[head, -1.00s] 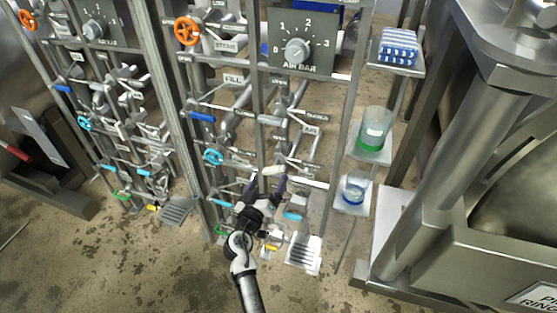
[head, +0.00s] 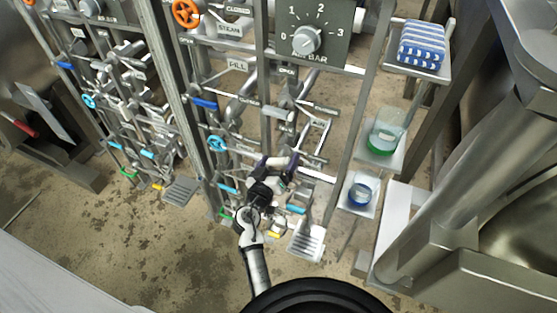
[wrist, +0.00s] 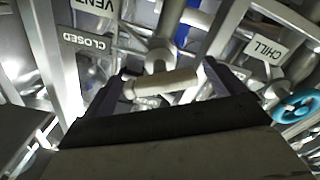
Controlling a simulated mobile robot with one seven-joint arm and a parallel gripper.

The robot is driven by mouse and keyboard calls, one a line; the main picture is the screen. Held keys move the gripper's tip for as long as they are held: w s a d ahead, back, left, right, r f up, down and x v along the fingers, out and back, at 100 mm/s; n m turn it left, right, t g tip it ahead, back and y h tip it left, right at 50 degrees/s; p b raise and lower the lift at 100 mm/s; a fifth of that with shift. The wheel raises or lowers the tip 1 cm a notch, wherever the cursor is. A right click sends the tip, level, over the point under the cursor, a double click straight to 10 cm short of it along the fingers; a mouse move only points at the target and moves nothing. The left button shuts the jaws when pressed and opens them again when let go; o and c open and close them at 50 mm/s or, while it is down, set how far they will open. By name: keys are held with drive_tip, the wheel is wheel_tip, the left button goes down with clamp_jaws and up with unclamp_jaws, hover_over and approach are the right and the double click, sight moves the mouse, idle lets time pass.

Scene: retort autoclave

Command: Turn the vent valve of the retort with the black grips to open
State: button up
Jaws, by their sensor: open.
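A valve handle with a pale cylindrical grip (wrist: 168,83) lies crosswise between the fingers of my gripper (wrist: 162,74) in the wrist view. The fingers stand apart, one near each end of the grip. Contact cannot be told. A VENT label (wrist: 92,5) and a CLOSED label (wrist: 88,41) are at the upper left of the handle. In the head view my gripper (head: 276,164) is at the same pale grip (head: 279,160), low on the right-hand pipe rack. I cannot make out black grips on a retort.
A CHILL label (wrist: 266,50) and a blue handwheel (wrist: 297,103) are to the right in the wrist view. Metal posts and pipes crowd the handle. Shelves with a green-based beaker (head: 386,133) and a blue-based beaker (head: 362,190) stand right of the rack.

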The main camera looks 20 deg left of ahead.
drive_tip(key=c, duration=1)
drive_tip(key=n+b, duration=0.1)
drive_tip(key=n, duration=0.4)
drive_tip(key=shift+n, duration=0.3)
drive_tip(key=n+p, duration=0.1)
drive_tip(key=n, duration=0.5)
drive_tip(key=shift+r, duration=0.1)
drive_tip(key=shift+n, duration=0.3)
drive_tip(key=o, duration=1)
drive_tip(key=shift+s, duration=0.1)
